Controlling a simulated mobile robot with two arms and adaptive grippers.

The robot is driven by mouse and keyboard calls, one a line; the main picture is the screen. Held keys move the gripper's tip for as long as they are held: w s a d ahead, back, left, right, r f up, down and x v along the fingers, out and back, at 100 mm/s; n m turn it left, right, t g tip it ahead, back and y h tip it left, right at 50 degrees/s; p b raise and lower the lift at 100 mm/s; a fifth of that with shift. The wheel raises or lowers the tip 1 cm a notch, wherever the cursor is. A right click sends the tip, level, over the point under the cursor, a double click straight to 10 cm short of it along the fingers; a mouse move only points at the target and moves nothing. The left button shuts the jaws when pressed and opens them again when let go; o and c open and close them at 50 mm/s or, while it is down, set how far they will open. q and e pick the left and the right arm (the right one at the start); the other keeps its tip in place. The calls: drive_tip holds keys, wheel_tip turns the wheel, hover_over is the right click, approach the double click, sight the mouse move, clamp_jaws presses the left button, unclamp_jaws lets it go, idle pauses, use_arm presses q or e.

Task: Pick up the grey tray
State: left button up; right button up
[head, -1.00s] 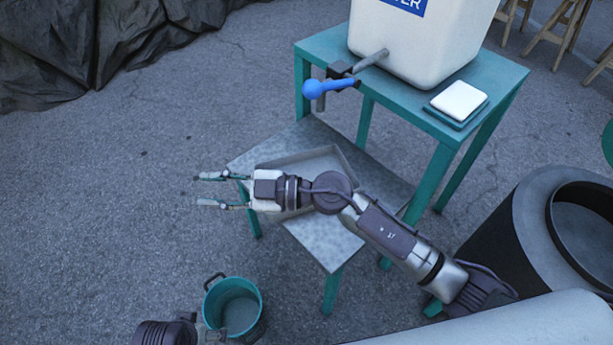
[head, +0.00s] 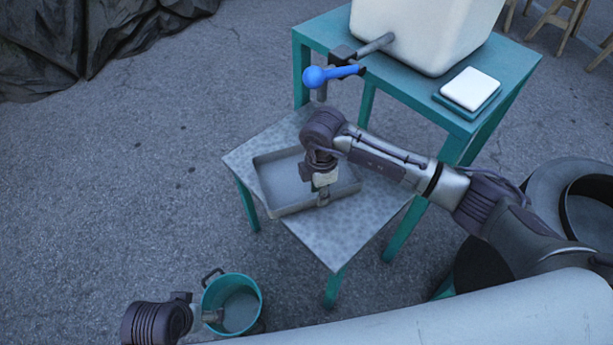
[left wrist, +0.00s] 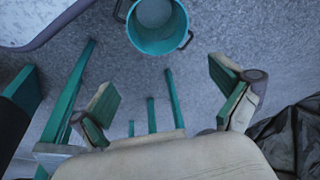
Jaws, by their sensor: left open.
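The grey tray (head: 280,180) is a shallow rectangle lying flat on a low grey-topped table in the head view. My right gripper (head: 323,198) points down at the tray's near right part, close to its wall. Its fingers are seen nearly edge-on, so I cannot tell whether they are open, shut or touching the tray. The right wrist hides part of the tray's far right side. My left gripper (left wrist: 168,100) is open and empty in the left wrist view. In the head view the left arm is at the bottom left, beside a teal bucket, away from the tray.
The low table (head: 330,238) has bare top around the tray. A taller teal table (head: 415,85) behind it carries a white water container (head: 425,35), whose blue-handled tap (head: 330,75) juts out above the low table. The teal bucket (head: 232,300) stands on the ground.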

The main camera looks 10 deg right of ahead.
wheel_tip(320, 180, down, 3)
drive_tip(key=shift+f+b, duration=0.15)
drive_tip(key=shift+b, duration=0.15)
use_arm(q)
drive_tip(key=v, duration=0.3)
drive_tip(key=shift+w+r, duration=0.1)
use_arm(e)
clamp_jaws()
